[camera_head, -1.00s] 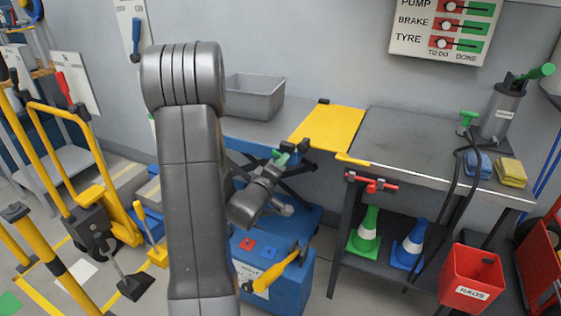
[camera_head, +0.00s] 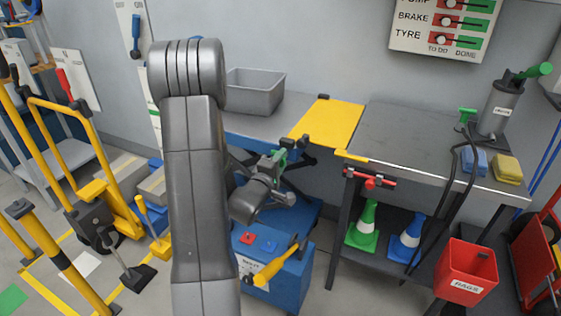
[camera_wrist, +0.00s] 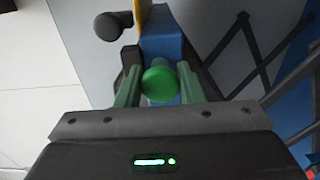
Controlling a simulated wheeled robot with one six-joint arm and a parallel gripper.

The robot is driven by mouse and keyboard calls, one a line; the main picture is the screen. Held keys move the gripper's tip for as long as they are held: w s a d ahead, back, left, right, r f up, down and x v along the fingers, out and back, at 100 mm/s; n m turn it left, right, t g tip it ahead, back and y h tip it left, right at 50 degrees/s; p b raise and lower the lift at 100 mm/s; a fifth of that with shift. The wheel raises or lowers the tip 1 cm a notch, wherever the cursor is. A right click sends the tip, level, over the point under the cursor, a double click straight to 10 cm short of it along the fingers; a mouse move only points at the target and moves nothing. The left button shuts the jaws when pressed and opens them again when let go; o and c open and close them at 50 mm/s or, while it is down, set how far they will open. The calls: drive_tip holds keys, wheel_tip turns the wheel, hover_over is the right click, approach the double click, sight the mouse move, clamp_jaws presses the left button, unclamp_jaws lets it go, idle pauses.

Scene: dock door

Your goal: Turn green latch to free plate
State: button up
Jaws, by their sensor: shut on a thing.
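The green latch shows in the wrist view as a round green knob (camera_wrist: 160,84) in front of a blue edge. My gripper (camera_wrist: 160,90) has a finger on each side of the knob and is shut on it. In the head view my gripper (camera_head: 280,153) is at the front edge of the lift table, left of the yellow plate (camera_head: 335,120); the latch itself is hard to tell apart from the fingers there. The plate lies flat between the grey lift table and the workbench. A yellow sliver (camera_wrist: 146,14) shows above the knob in the wrist view.
A grey bin (camera_head: 255,92) stands on the lift table (camera_head: 262,128). The workbench (camera_head: 410,142) to the right has a red-handled clamp (camera_head: 370,181) at its front. A dark round knob (camera_wrist: 109,26) is close to the left finger. Cones and a red bin (camera_head: 467,270) stand lower right.

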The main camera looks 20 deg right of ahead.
drive_tip(key=o, duration=0.9)
drive_tip(key=v, duration=1.4)
drive_tip(key=shift+d, duration=0.15)
drive_tip(key=x, duration=1.3)
drive_tip(key=shift+w+d, duration=0.25)
drive_tip(key=shift+w, duration=0.05)
drive_tip(key=shift+a, duration=0.1)
